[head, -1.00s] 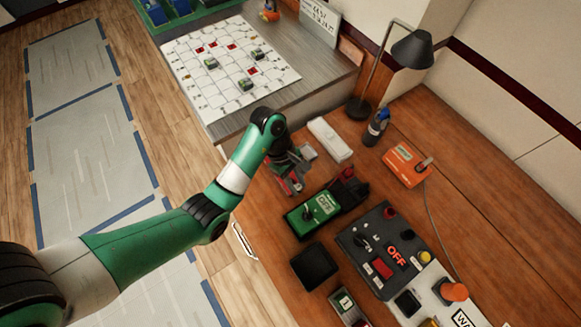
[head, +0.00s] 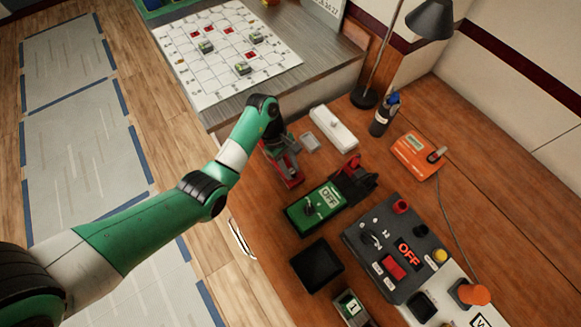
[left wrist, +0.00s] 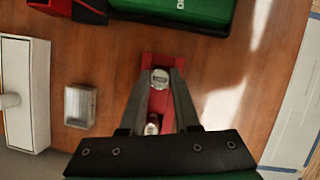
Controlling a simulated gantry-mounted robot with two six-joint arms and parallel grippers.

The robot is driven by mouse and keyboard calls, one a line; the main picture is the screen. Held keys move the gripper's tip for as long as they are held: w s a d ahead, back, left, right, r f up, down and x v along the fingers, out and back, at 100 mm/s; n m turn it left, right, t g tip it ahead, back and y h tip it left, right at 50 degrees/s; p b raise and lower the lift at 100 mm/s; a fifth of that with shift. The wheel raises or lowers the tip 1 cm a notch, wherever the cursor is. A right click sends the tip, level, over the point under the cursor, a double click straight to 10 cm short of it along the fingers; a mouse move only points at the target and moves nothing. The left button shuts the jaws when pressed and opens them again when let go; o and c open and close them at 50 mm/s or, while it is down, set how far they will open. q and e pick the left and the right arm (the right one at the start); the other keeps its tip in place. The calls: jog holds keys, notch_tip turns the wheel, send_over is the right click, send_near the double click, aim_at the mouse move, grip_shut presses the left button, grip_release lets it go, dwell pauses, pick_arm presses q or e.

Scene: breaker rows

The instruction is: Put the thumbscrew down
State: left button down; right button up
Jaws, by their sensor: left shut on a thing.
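My left gripper (head: 287,172) is over the wooden desk at the left of the green OFF box. In the left wrist view its fingers (left wrist: 161,80) are closed around a small round silver-topped piece, which appears to be the thumbscrew (left wrist: 160,77). A red block (left wrist: 150,62) lies below and around the fingertips. I cannot tell whether the thumbscrew touches it. A second round silver top (left wrist: 152,127) shows nearer the gripper's body, on a dark red part. In the head view the thumbscrew is too small and hidden to make out. My right gripper is not in view.
A small grey tray (head: 309,142) and a white box (head: 333,127) stand close beyond the gripper. The green OFF box (head: 317,208) is to its right. A black pad (head: 316,264) and a dark OFF panel (head: 398,245) lie nearer. Bare desk shows between them.

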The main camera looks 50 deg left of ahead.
aim_at(292, 170)
pick_arm(q)
jog(key=shift+f, duration=0.1)
jog(key=c, duration=1.1)
grip_release()
jog(key=shift+f, duration=0.1)
jog(key=o, duration=0.5)
jog(key=shift+c, duration=0.2)
jog(key=shift+r, duration=0.3)
jog(key=v, duration=0.4)
jog(key=shift+a+r+p, duration=0.15)
jog(key=shift+r+p, duration=0.1)
jog(key=shift+p, duration=0.05)
jog(key=p+v, duration=0.6)
jog(key=v, duration=0.1)
